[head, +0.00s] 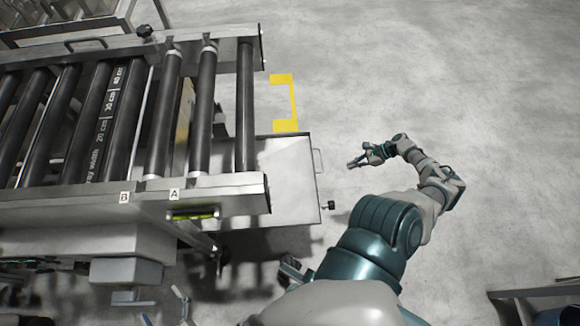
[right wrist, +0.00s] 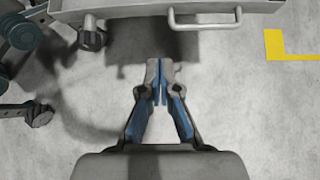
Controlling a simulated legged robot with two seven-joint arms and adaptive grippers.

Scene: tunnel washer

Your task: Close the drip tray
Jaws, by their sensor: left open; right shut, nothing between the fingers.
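The drip tray (head: 288,190) is a flat grey metal tray that sticks out to the right from under the roller conveyor. Its handle (head: 318,161) is on the right edge, with a black knob (head: 328,205) near its lower corner. My right gripper (head: 356,163) is shut and empty, to the right of the handle and apart from it. In the right wrist view its closed fingers (right wrist: 159,67) point toward the tray edge (right wrist: 155,5) and the handle (right wrist: 205,23). My left gripper (head: 164,306) is open at the bottom left, below the conveyor frame, partly cut off.
The conveyor (head: 225,190) with black rollers fills the left of the head view. A yellow floor mark (head: 293,105) lies beyond the tray. A dark-edged bench (head: 535,292) is at the bottom right.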

